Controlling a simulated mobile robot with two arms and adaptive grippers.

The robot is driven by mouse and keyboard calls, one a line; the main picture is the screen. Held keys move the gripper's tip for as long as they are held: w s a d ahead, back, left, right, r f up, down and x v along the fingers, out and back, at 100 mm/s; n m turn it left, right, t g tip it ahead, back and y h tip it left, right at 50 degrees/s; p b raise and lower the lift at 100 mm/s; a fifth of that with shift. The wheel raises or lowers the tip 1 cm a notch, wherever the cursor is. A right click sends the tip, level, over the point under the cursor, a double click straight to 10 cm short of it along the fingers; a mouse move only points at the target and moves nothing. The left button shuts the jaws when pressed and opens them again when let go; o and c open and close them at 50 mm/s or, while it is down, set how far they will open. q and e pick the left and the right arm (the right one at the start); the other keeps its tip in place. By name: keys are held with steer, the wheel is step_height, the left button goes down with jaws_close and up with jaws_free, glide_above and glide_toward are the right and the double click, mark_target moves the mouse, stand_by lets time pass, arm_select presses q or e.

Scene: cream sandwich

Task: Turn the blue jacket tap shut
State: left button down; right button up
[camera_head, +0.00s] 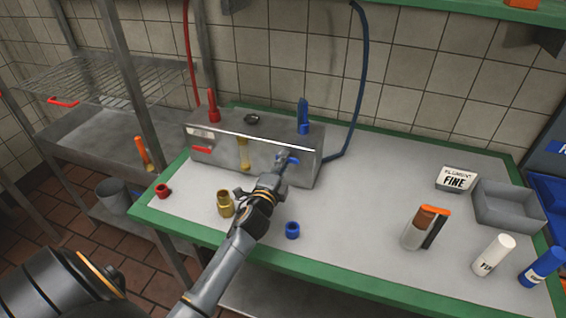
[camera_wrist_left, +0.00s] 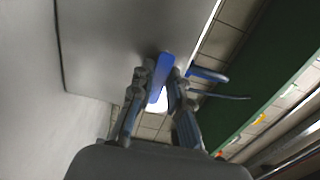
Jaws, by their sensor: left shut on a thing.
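The blue jacket tap (camera_head: 293,161) is a small blue lever on the front face of the metal box (camera_head: 222,158), near its right end. My left gripper (camera_head: 283,158) is at this lever and partly hides it. In the left wrist view the blue lever (camera_wrist_left: 161,80) lies between the two fingers of the left gripper (camera_wrist_left: 160,98), which are shut on it. The tap's exact angle is hard to tell. My right gripper is not in view.
A red lever (camera_head: 201,149) sits on the box's left front. Red (camera_head: 213,108) and blue (camera_head: 304,118) fittings stand on top. A brass fitting (camera_head: 225,204), blue ring (camera_head: 292,230) and red ring (camera_head: 162,191) lie nearby. The green-edged table (camera_head: 350,225) is clear centre right.

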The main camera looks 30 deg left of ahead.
arm_select(q)
steer(key=c, duration=1.3)
jaws_free()
steer(key=v, duration=1.2)
